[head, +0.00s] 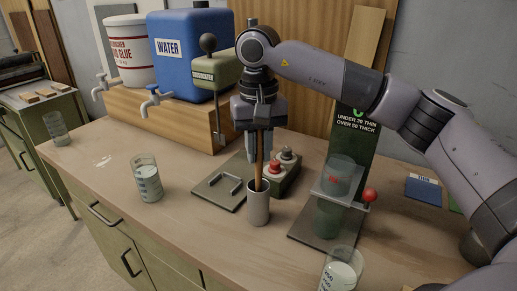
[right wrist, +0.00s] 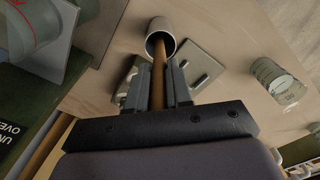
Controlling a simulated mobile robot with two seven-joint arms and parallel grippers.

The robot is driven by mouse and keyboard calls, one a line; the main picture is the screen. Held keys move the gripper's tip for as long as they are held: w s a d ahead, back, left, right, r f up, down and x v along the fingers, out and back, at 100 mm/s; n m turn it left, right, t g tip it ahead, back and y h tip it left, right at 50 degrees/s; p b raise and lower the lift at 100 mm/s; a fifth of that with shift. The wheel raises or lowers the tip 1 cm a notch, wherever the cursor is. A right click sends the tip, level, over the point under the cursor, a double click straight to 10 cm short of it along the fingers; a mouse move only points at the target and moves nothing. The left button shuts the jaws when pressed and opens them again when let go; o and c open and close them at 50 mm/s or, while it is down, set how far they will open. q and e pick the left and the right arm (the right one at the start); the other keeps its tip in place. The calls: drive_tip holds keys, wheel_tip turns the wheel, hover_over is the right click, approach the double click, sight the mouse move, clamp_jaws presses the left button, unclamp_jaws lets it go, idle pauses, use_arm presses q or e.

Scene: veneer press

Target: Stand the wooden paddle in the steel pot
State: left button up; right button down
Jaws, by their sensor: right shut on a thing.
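The steel pot (head: 258,205) is a narrow grey cylinder standing upright on the bench; it also shows in the right wrist view (right wrist: 160,28). The brown wooden paddle (head: 259,170) hangs roughly upright from my right gripper (head: 260,138), with its lower end inside the pot's mouth. In the right wrist view the paddle (right wrist: 158,75) runs between the fingers (right wrist: 160,90) into the pot's opening. My right gripper is shut on the paddle, above the pot. Whether the paddle touches the pot's bottom is hidden. My left gripper is not in view.
A dark plate with a metal handle (head: 222,188) lies left of the pot. A button box (head: 285,172) stands behind it. A stand with clear cups (head: 340,180) is at right. A measuring cup (head: 147,180) stands at left; blue water tank (head: 190,50) behind.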

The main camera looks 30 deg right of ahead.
drive_tip(key=shift+f, duration=0.3)
drive_tip(key=c, duration=1)
unclamp_jaws()
drive_tip(key=shift+c, duration=0.2)
wheel_tip(320, 180, up, 12)
drive_tip(key=shift+r+p, duration=0.15)
drive_tip(key=shift+p, duration=0.35)
drive_tip(key=shift+a, duration=0.1)
